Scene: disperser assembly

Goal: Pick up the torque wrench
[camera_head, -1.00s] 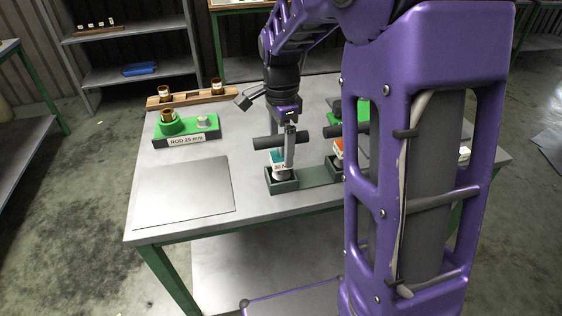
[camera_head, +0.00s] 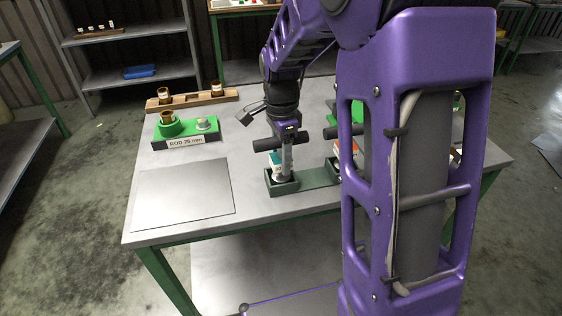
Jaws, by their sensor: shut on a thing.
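A torque wrench with a dark crossbar handle (camera_head: 264,145) and a teal-labelled body (camera_head: 276,160) stands roughly upright in the left pocket of a dark green holder (camera_head: 283,187) on the table. My gripper (camera_head: 287,160) points down over it and is shut on it; the finger hides part of the handle and body. The wrench's lower end is inside the holder. A second similar tool with an orange-red label (camera_head: 344,148) stands in the holder's right part, partly hidden by my arm.
A green fixture labelled ROD 25 mm (camera_head: 186,141) stands at the left, with a wooden rack (camera_head: 190,101) behind it. A flat grey plate (camera_head: 183,193) lies at the front left.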

